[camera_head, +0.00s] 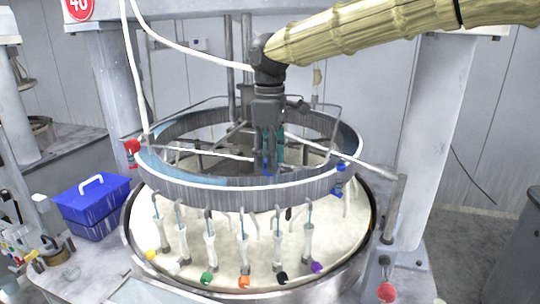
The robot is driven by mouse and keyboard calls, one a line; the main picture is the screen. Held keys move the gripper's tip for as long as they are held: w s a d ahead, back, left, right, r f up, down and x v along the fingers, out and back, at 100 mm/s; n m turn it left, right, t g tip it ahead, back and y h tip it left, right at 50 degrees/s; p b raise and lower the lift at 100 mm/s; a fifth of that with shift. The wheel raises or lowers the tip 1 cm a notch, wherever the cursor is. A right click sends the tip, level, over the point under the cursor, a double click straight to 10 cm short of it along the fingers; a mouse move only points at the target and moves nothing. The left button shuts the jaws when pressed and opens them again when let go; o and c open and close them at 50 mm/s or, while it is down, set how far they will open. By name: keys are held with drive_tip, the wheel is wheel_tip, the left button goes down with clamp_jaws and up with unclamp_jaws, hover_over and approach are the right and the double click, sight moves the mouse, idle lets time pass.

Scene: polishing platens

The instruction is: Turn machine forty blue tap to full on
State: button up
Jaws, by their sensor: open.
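The machine under the red sign "40" (78,8) has a raised metal ring (235,195) over a round, pale platen. A blue tap (340,180) stands on the right front of the ring; its handle is too small for me to read its setting. My gripper (272,158) points down over the middle of the ring, left of the blue tap and apart from it. Its fingers are open. A small blue patch shows at the fingers; I cannot tell whether it is part of them or behind them.
A red tap (131,150) is on the ring's left. Several coloured knobs, such as the orange knob (244,282) and purple knob (317,267), hang along the front. A white pipe (345,157) crosses right of my gripper. A blue box (92,207) stands left.

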drive_tip(key=shift+s+f, duration=0.35)
drive_tip(key=shift+w+a+f, duration=0.1)
drive_tip(key=shift+w+f, duration=0.2)
drive_tip(key=shift+s+r, duration=0.1)
drive_tip(key=shift+s, duration=0.05)
drive_tip(key=c, duration=0.4)
clamp_jaws()
